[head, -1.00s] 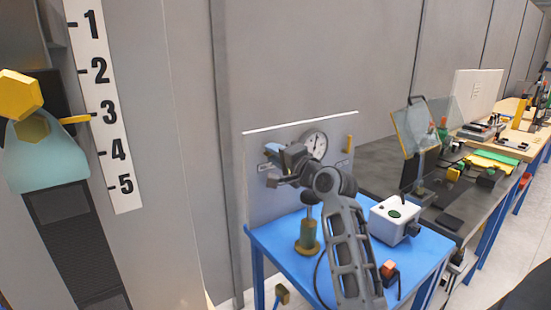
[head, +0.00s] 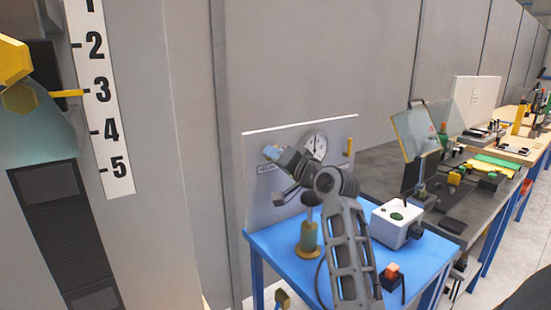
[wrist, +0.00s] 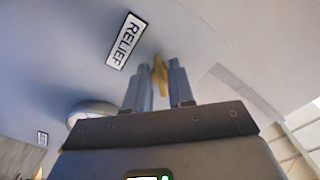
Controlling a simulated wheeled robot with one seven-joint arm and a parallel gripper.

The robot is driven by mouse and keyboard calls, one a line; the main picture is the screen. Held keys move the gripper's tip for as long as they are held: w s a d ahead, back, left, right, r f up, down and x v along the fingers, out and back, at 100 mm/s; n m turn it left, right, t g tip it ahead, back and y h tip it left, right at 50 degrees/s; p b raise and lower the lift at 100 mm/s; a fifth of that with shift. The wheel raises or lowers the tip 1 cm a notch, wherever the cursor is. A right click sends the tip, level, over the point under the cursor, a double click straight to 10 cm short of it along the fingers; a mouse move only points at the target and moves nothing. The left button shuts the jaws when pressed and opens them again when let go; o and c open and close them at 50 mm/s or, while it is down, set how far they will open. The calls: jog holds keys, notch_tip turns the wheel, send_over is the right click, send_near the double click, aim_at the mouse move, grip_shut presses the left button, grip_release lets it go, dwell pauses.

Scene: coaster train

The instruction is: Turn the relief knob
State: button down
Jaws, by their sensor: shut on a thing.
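The relief knob (wrist: 160,74) is a small yellow piece on the panel, seen in the wrist view beside the RELIEF label (wrist: 127,41). My gripper (wrist: 162,84) has its two grey fingers on either side of it and is shut on it. In the head view my gripper (head: 271,154) is at the left part of the upright grey panel (head: 260,205), and the knob is hidden there. The label also shows in the head view (head: 265,169), just below the gripper.
A round gauge (head: 315,146) and a yellow handle (head: 349,147) are on the panel, right of my gripper. On the blue table (head: 275,243) stand a green-yellow post (head: 308,240) and a white box (head: 396,226). A dark bench stands to the right.

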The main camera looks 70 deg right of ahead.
jog(key=shift+f, duration=0.1)
jog(key=c, duration=1)
grip_release()
jog(key=shift+s+a, duration=0.1)
jog(key=b+v, duration=0.1)
jog(key=v, duration=0.6)
jog(key=shift+s+a, duration=0.15)
jog(key=shift+s, duration=0.15)
